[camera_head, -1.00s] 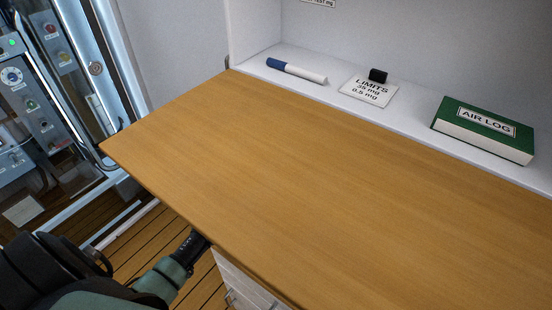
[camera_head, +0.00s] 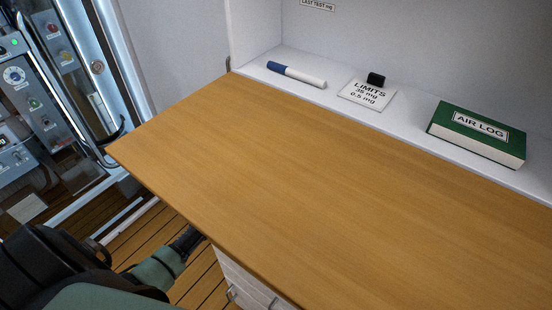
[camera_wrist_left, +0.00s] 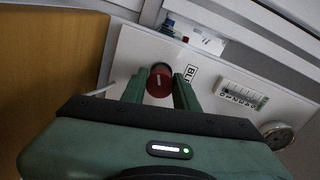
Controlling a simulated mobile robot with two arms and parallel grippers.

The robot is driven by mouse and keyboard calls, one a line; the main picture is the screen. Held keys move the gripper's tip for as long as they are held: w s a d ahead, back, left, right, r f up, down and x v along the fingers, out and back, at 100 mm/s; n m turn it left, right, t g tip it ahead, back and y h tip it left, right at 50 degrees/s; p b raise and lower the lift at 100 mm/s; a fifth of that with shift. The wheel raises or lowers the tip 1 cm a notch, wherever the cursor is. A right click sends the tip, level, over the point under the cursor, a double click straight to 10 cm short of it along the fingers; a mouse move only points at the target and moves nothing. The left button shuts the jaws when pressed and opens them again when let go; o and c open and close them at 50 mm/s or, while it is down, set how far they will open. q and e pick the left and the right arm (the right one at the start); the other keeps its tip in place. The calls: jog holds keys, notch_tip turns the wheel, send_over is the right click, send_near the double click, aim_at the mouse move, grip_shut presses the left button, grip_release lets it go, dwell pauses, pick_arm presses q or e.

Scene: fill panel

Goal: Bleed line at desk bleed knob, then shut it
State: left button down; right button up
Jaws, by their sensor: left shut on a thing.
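The red round bleed knob (camera_wrist_left: 159,82), with a pale mark on its face, sits on a white panel (camera_wrist_left: 128,45) in the left wrist view. My left gripper (camera_wrist_left: 160,92) is shut on it, one green finger on each side. A label starting "BL" (camera_wrist_left: 190,72) is beside the knob, partly hidden by a finger. In the head view my left arm (camera_head: 160,268) reaches in from the lower left to the desk's edge; the desk (camera_head: 290,190) hides the fingertips and the knob. My right gripper is not in view.
A marked indicator strip (camera_wrist_left: 242,96) and a round gauge (camera_wrist_left: 278,135) are on the panel. The desktop is bare. A marker (camera_head: 297,75), a limits card (camera_head: 367,94) and a green air log book (camera_head: 477,134) are on the shelf. A glass-fronted instrument cabinet (camera_head: 35,120) stands left.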

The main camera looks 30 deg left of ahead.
pick_arm(q)
jog(key=shift+a+n, duration=0.1)
jog(key=shift+n, duration=1.5)
jog(key=c, duration=1.1)
grip_release()
jog(key=shift+s+a+r+b, duration=0.15)
jog(key=shift+s+a, duration=0.1)
jog(key=shift+s, duration=1.05)
jog(key=shift+s+a+f+b, duration=0.1)
jog(key=shift+s+a, duration=0.1)
jog(key=shift+s, duration=1.05)
jog(key=shift+s+a+r+b, duration=0.15)
jog(key=shift+s+a, duration=0.1)
jog(key=shift+s, duration=1.05)
jog(key=shift+f, duration=0.1)
